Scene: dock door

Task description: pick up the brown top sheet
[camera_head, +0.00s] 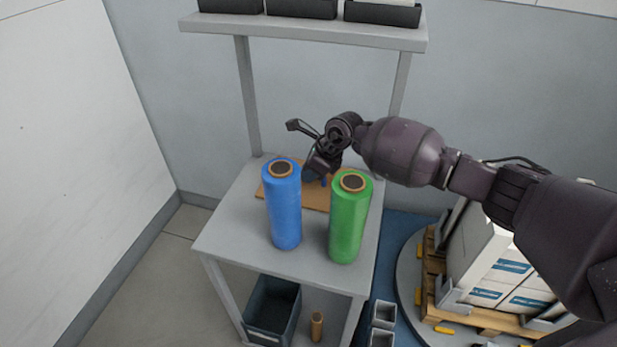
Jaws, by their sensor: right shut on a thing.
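The brown top sheet (315,197) lies on the grey table's top, behind two upright rolls. A blue roll (284,208) and a green roll (348,222) stand in front of it and hide part of it. My right gripper (314,176) reaches in from the right and points down at the sheet between and behind the rolls. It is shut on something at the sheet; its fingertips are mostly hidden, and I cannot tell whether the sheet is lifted. My left gripper is not in view.
The grey table (225,232) has a shelf (300,32) above with dark bins. Below are a dark bin (272,312) and a small brown tube (317,326). At right, white boxes (490,262) stand on a wooden pallet (432,290) on a round grey platform. The table's front left is clear.

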